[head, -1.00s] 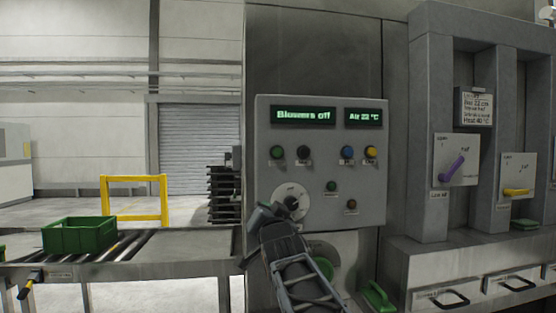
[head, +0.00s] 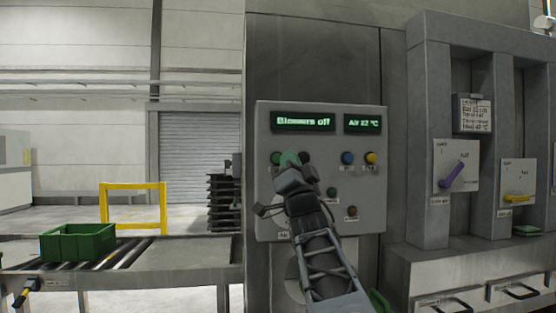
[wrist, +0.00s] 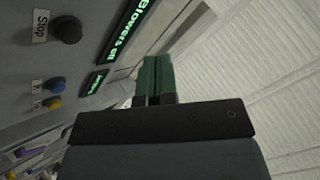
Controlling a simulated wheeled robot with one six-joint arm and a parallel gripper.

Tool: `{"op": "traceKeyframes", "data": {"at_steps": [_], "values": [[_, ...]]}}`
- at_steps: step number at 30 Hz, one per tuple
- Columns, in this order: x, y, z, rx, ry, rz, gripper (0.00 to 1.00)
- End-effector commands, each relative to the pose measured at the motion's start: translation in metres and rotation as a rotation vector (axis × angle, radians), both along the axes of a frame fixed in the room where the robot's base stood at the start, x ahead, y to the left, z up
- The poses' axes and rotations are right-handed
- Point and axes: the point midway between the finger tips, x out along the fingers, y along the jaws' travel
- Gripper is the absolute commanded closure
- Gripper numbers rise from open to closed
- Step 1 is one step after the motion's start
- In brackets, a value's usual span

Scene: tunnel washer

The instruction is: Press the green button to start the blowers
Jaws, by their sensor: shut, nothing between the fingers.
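The control panel (head: 262,205) stands ahead, its display (head: 303,122) reading "Blowers off". The green button (head: 276,158) is at the upper left of the panel, just left of my fingertips. A dark stop button (head: 304,157) is just right of them; in the wrist view it is labelled "Stop" (wrist: 67,29). My gripper (head: 290,159) is shut and empty, with green fingertips, which also show in the wrist view (wrist: 155,76). It is in front of the panel between these two buttons; I cannot tell whether it touches anything. The green button does not show in the wrist view.
Blue (head: 347,158) and yellow (head: 370,158) buttons sit further right, with a small green one (head: 331,192) and a brown one (head: 351,211) lower. A purple lever (head: 452,177) is on the right. A roller conveyor (head: 160,262) with a green crate (head: 77,242) is left.

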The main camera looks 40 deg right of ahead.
Motion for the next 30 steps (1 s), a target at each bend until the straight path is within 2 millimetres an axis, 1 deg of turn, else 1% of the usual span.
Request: {"op": "traceKeyframes", "data": {"at_steps": [5,10,18,24,30], "values": [[0.015,-0.007,0.003,0.002,0.003,0.002,1.00],[0.035,-0.016,0.004,0.003,0.003,0.001,1.00],[0.061,-0.029,0.001,0.001,0.001,0.001,1.00],[0.073,-0.035,0.000,0.001,0.001,0.001,1.00],[0.077,-0.037,0.000,0.000,0.000,0.000,1.00]]}}
